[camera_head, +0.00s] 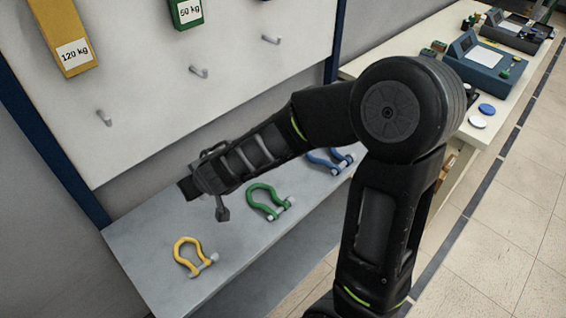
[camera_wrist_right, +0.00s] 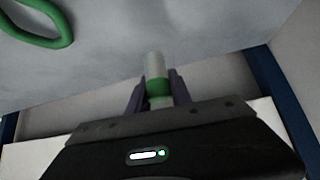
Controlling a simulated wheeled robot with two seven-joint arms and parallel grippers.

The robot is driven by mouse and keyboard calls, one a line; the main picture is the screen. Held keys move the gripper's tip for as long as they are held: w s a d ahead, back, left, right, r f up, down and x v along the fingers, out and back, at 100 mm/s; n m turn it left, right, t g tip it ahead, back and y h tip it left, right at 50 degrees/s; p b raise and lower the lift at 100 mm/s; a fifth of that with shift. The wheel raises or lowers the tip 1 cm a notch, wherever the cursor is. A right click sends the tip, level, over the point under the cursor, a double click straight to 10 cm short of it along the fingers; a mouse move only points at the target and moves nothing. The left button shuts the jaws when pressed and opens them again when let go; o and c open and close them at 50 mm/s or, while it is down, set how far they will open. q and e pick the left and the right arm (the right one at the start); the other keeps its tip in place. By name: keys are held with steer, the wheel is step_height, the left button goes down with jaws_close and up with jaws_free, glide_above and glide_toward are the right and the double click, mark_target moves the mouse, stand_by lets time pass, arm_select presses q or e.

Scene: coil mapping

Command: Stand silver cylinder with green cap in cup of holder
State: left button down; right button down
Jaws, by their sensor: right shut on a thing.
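The silver cylinder (camera_wrist_right: 153,65) with a green band (camera_wrist_right: 158,87) shows in the right wrist view, sticking out between the dark fingers. My right gripper (camera_wrist_right: 158,90) is shut on it. In the head view my right arm reaches across to the left, over the grey shelf (camera_head: 150,225), and its end is over the shelf near the wall panel. The cylinder cannot be made out in the head view. I cannot pick out a holder with a cup in either view. My left gripper is not in view.
A yellow shackle (camera_head: 181,258), a green shackle (camera_head: 262,198) and a blue shackle (camera_head: 322,163) lie on the shelf. Pegs stick out of the white panel (camera_head: 150,90). A white table at right bears a blue device (camera_head: 487,62) and small discs (camera_head: 477,122).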

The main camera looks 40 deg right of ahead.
steer(key=d+r+m+g+h+b, duration=0.1)
steer(key=d+m, duration=0.3)
steer(key=d, duration=1)
steer(key=d+r+m+g+h+b, duration=0.1)
steer(key=d+r+m+h, duration=0.2)
steer(key=d, duration=1.1)
steer(key=shift+d+m+h, duration=0.3)
steer(key=shift+m+h, duration=0.2)
steer(key=shift+h, duration=0.1)
steer(key=shift+s+f, duration=0.1)
step_height(320, 180, down, 6)
steer(key=shift+f+b, duration=0.1)
steer(key=shift+b, duration=0.6)
steer(key=shift+f+b, duration=0.55)
steer(key=shift+f, duration=1.25)
